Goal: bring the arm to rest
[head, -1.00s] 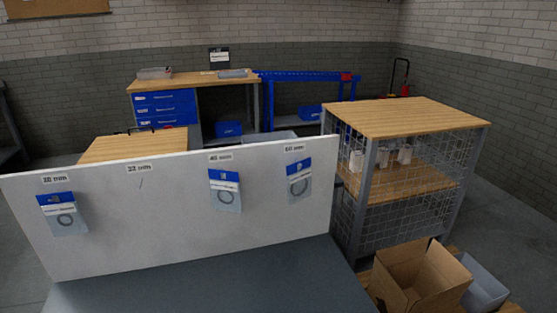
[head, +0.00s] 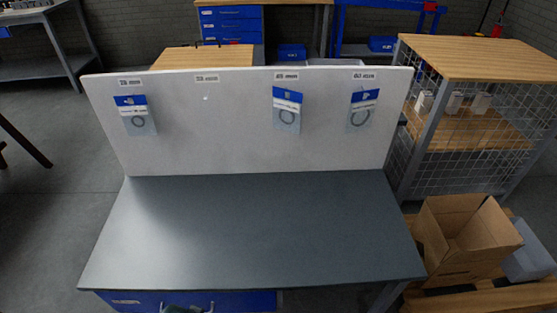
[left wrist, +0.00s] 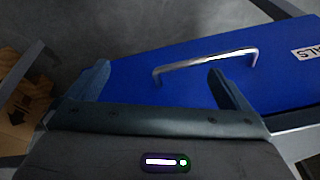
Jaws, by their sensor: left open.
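My left gripper (left wrist: 160,78) shows in the left wrist view with its two fingers spread apart and nothing between them. Beyond the fingers is a blue drawer front (left wrist: 130,68) with a silver bar handle (left wrist: 205,65). The fingers do not appear to be closed on the handle; the gap to it is hard to judge. In the head view a small dark part, likely this gripper (head: 182,308), shows at the bottom edge by the blue drawer (head: 250,300) under the grey table. My right gripper is in neither view.
The grey tabletop (head: 250,225) is bare. A white board (head: 210,150) stands along its back edge with bagged rings hanging on it. A wire-mesh shelf (head: 475,60) and an open cardboard box (head: 465,235) stand to the right.

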